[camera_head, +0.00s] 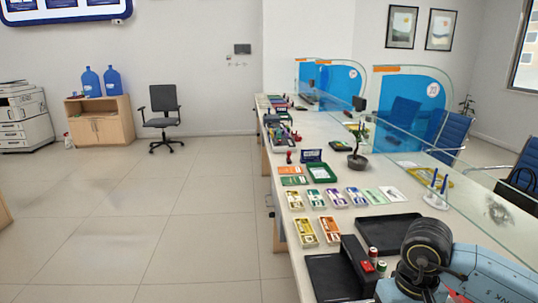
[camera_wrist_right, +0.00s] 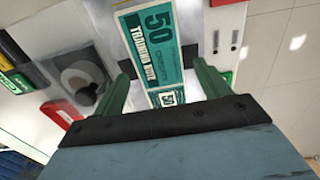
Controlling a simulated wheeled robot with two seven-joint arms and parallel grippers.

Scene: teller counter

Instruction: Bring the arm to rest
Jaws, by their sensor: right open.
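My right arm (camera_head: 450,270) reaches in at the bottom right of the head view, over the near end of the counter (camera_head: 345,215). Its gripper cannot be made out there. In the right wrist view my right gripper (camera_wrist_right: 163,70) has its two green fingers apart. A teal note marked 50 and "training note" (camera_wrist_right: 158,45) shows beyond and between the fingers. A second teal piece marked 50 (camera_wrist_right: 170,98) shows nearer. Neither is clearly touched by the fingers. My left gripper is not in view.
Black trays (camera_head: 388,235) and a dark box (camera_head: 358,262) lie near the arm. Several banded note stacks (camera_head: 304,232), a green tray (camera_head: 321,173) and a potted plant (camera_head: 358,160) stand farther along. A glass screen (camera_head: 455,190) runs along the right. The floor (camera_head: 150,220) at left is clear.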

